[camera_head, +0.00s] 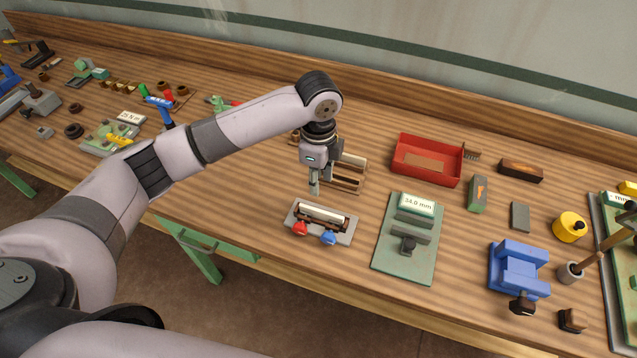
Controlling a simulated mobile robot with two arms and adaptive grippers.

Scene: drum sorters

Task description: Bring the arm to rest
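My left arm reaches in from the left over the wooden workbench (365,258). My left gripper (314,190) points down above the bench, just behind a small grey device (342,237) with a pale roller and a red and a blue knob. Its fingers look close together, with nothing visible between them, but they are too small to tell whether they are fully shut. A wooden rack (352,172) stands right behind the gripper and is partly hidden by it. My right gripper is not in view.
Several small tools lie at the left. The bench's front edge runs below the gripper.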

